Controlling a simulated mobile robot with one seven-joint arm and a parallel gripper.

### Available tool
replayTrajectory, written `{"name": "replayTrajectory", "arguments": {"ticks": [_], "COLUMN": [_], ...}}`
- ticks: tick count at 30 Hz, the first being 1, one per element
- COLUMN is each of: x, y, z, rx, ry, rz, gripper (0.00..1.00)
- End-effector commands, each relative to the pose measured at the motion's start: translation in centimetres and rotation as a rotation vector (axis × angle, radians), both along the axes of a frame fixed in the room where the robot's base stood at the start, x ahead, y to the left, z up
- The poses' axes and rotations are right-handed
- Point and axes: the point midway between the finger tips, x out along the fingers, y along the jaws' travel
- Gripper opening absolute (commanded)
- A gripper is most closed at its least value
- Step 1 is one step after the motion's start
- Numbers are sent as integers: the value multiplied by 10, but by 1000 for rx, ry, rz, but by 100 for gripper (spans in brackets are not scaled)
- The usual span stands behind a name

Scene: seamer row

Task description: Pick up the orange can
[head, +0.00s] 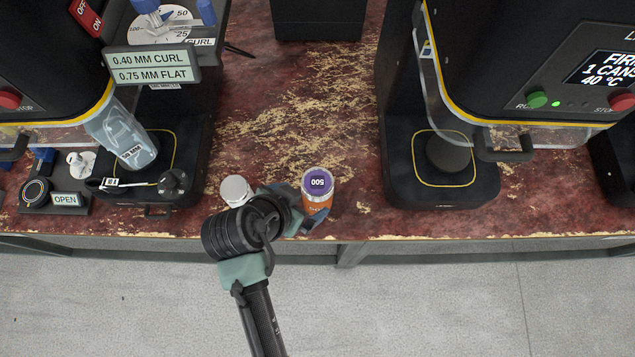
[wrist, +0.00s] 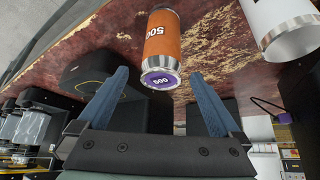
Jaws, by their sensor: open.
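The orange can (head: 318,189) stands on the worn red bench near its front edge, with a purple lid marked 500. In the wrist view the orange can (wrist: 162,45) lies ahead of and between the two open fingers. My gripper (head: 305,208) is at the can's near left side, and its blue fingers (wrist: 165,95) are apart with nothing held. In the head view my wrist hides part of the gripper and the can's lower side, so I cannot tell whether a finger touches the can.
A white can (head: 236,190) stands just left of the orange can, close to my wrist; it also shows in the wrist view (wrist: 285,25). A black seamer (head: 155,165) stands at left, another (head: 440,165) at right. The bench (head: 290,110) behind the can is clear.

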Motion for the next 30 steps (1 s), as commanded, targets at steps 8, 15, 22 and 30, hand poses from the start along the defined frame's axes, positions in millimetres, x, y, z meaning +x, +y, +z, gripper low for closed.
{"name": "replayTrajectory", "arguments": {"ticks": [8,15,22,30], "x": [23,31,41,52], "y": [-15,-20,-24,-30], "z": [-43,-57,-79,-100], "rx": [0,1,0,2], "ry": [0,-3,-1,-4], "rz": [-1,0,-1,0], "gripper": [100,100,100,100]}}
